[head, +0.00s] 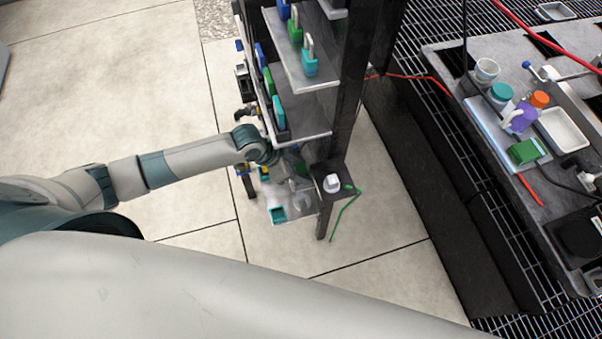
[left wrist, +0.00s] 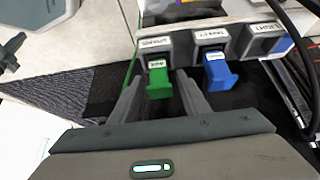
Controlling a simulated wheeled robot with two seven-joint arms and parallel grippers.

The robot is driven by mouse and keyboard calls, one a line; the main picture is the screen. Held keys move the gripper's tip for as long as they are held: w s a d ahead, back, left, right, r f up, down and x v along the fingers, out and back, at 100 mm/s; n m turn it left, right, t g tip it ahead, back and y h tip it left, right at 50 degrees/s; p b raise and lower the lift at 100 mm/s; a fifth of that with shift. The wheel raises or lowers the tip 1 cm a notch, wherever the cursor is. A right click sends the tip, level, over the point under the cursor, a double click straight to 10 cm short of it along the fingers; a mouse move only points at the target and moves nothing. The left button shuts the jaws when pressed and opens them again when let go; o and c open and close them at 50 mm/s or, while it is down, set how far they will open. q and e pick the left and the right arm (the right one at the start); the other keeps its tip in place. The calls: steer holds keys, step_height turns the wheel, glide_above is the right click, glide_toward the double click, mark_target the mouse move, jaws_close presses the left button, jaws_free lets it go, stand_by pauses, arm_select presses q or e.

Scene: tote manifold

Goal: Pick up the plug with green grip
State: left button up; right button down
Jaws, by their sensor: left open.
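The plug with the green grip (left wrist: 159,82) sits in a grey labelled socket in the left wrist view. Its grip points toward my camera. My left gripper (left wrist: 158,92) is open, with one finger on each side of the green grip. I see no clear contact, and the depth between fingers and grip is hard to judge. A plug with a blue grip (left wrist: 218,72) sits in the socket to the right, just beyond the right finger. In the head view my left gripper (head: 287,167) is partly hidden at the rack's lower part. My right gripper is not in view.
A third grey socket (left wrist: 262,42) and a black cable lie at the right in the wrist view. In the head view, rack shelves (head: 305,70) with several padlocks stand above my gripper. A cluttered bench (head: 450,70) stands at the right. Open floor (head: 190,200) lies to the left.

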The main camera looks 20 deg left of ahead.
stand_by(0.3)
arm_select(q)
jaws_close()
steer(key=shift+r, duration=0.2)
